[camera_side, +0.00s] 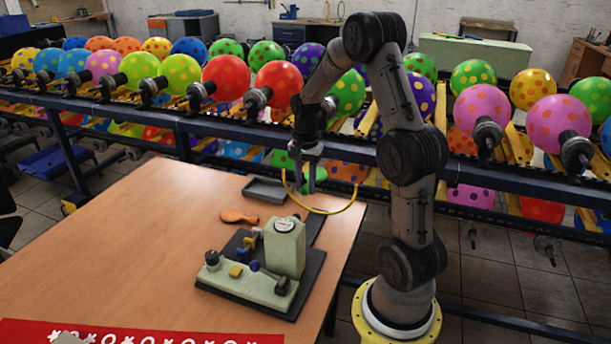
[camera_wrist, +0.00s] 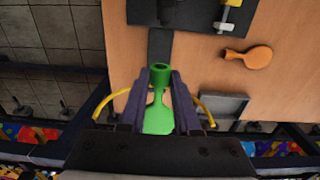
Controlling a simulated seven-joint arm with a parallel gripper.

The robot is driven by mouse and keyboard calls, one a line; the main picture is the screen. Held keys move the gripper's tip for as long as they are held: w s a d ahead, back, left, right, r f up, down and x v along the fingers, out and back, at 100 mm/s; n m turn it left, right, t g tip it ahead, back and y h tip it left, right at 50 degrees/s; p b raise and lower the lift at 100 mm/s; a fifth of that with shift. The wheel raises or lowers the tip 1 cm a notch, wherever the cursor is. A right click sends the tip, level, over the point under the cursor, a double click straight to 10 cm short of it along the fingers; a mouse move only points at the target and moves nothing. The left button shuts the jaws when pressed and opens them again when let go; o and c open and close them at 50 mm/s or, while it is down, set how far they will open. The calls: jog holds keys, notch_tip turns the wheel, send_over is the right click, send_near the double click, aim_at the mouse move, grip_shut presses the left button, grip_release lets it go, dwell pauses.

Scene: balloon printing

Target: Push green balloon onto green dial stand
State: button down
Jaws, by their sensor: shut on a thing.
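My gripper (camera_side: 305,188) is above the far right edge of the wooden table, beyond the machine. It is shut on a green balloon (camera_wrist: 158,118), which is limp and uninflated. In the wrist view the balloon lies between the two fingers (camera_wrist: 160,95), with its round open neck toward the machine. In the side view the balloon is partly hidden by the gripper. The pale green stand (camera_side: 286,250) with a white round dial (camera_side: 284,225) on top stands on the machine's dark base, nearer the camera than my gripper. The balloon is apart from the stand.
The machine's low green block (camera_side: 240,280) carries several small knobs. Racks of inflated dotted balloons run behind the table. The table's left part is clear.

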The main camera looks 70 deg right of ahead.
aim_at(305, 194)
jog(key=shift+a+f, duration=0.15)
jog(key=shift+f, duration=2.2)
jog(key=shift+a, duration=1.65)
jog(key=shift+a, duration=0.6)
jog(key=c, duration=0.5)
grip_release()
jog(key=shift+c, duration=0.2)
notch_tip(305, 194, up, 9)
